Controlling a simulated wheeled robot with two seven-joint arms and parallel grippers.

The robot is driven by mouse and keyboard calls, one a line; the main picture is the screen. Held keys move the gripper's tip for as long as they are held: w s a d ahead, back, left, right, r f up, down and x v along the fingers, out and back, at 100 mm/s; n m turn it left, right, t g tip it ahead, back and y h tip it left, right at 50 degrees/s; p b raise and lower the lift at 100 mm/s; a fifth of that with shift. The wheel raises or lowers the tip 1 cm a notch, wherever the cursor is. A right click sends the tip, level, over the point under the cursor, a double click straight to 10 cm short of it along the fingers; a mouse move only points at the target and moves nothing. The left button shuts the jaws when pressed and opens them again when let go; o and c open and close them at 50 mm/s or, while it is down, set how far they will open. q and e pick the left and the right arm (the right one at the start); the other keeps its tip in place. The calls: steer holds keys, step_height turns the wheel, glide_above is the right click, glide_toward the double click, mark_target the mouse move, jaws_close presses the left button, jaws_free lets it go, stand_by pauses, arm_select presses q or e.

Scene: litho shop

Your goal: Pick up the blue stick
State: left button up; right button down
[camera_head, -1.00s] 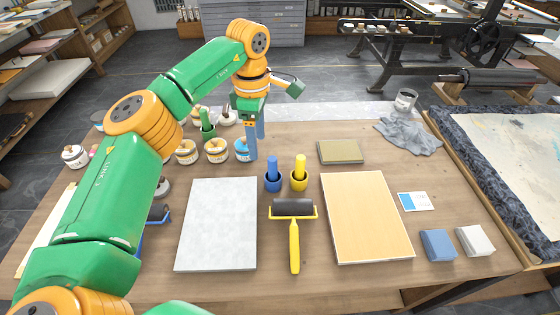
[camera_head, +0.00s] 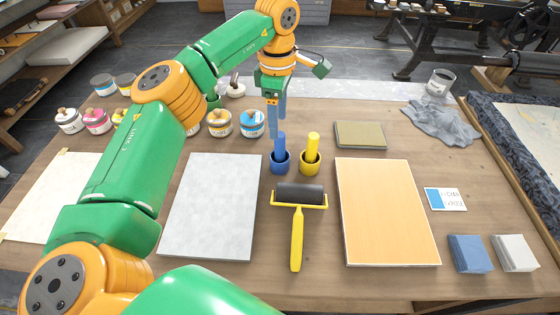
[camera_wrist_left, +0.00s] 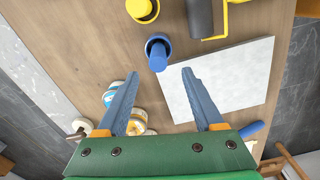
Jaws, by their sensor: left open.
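The blue stick (camera_head: 280,144) stands upright in a small blue cup (camera_head: 280,166) on the wooden table, behind the roller. In the left wrist view the blue stick (camera_wrist_left: 157,60) shows nearly end-on in its cup, beyond and between the open fingertips. My left gripper (camera_head: 277,122) points down with long blue fingers, just behind and above the stick in the head view. It also shows in the left wrist view (camera_wrist_left: 160,76), open and empty. My right gripper is not in view.
A yellow stick (camera_head: 312,146) in a yellow cup stands just right of the blue one. A yellow-handled roller (camera_head: 298,196) lies in front. A grey slab (camera_head: 212,206) and an orange board (camera_head: 386,212) flank it. Paint jars (camera_head: 219,124) stand behind left.

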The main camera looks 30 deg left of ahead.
mark_target(280, 145)
arm_select(q)
step_height(280, 145, down, 2)
steer(key=shift+w+f+b, duration=0.15)
steer(key=shift+b, duration=0.3)
step_height(280, 145, down, 7)
steer(key=shift+d+r+p, duration=0.15)
steer(key=shift+p, duration=0.45)
steer(key=shift+r, duration=0.1)
jaws_close()
